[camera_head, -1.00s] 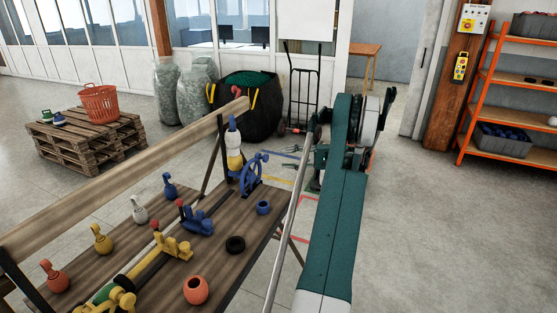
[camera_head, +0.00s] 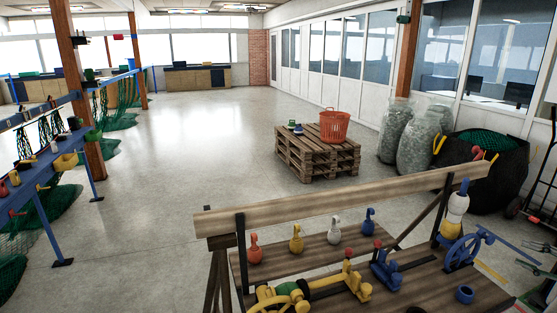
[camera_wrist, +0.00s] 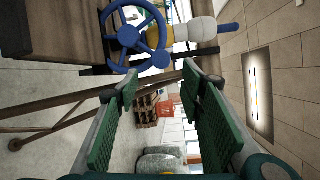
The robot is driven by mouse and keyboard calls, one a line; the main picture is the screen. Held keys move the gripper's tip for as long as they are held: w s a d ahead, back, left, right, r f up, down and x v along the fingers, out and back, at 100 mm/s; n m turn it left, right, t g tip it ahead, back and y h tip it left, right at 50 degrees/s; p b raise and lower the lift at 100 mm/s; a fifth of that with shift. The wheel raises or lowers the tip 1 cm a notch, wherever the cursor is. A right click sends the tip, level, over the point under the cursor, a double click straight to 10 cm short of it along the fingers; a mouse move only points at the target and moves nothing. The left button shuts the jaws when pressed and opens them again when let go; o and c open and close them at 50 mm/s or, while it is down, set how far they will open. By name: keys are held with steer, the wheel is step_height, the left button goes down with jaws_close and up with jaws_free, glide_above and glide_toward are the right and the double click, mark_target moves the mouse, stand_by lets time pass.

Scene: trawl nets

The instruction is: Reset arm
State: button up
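My gripper (camera_wrist: 158,92) shows in the wrist view with its two green ribbed finger pads spread wide apart. Nothing is held between them. In that view, which is turned on its side, a blue handwheel (camera_wrist: 137,38) and a white and yellow part with a blue tip (camera_wrist: 196,29) are beyond the fingertips. The same handwheel (camera_head: 468,246) stands at the right end of the wooden workbench (camera_head: 448,290) in the head view. My gripper is not visible in the head view.
The bench carries orange, yellow, white and blue hooked pieces and a long wooden beam (camera_head: 340,203). Behind it, a pallet stack (camera_head: 318,160) holds an orange basket (camera_head: 334,126). Filled sacks (camera_head: 418,140) stand at right. A blue rack (camera_head: 45,175) with nets is at left. The central floor is clear.

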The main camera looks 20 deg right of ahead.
steer(key=w+a+r+g, duration=0.2)
steer(key=w+a+r, duration=0.2)
steer(key=w+a, duration=0.4)
steer(key=w+a+r+n+g, duration=0.1)
steer(key=w+a+r, duration=0.3)
steer(key=a, duration=0.6)
steer(key=w+a+r+g, duration=0.2)
steer(key=w+a+r, duration=0.1)
steer(key=w+a, duration=0.5)
steer(key=w+a+r+n+g, duration=0.1)
steer(key=w+a+r+g, duration=0.15)
steer(key=a, duration=0.85)
steer(key=w+a+r+n+g, duration=0.15)
steer(key=w+a, duration=0.25)
steer(key=a, duration=0.7)
steer(key=s+a+n+g+h, duration=0.1)
steer(key=s+a+n+h, duration=0.15)
steer(key=a, duration=0.95)
steer(key=s+a+n+g+h, duration=0.1)
steer(key=s+a+n, duration=0.15)
steer(key=a, duration=0.85)
steer(key=s+a+f+n+t+h+p, duration=0.1)
steer(key=s+a+n, duration=0.6)
steer(key=s+a, duration=0.8)
steer(key=shift+s+a+f+t+h, duration=0.45)
steer(key=shift+s+f+h, duration=0.4)
steer(key=shift+f+h, duration=0.3)
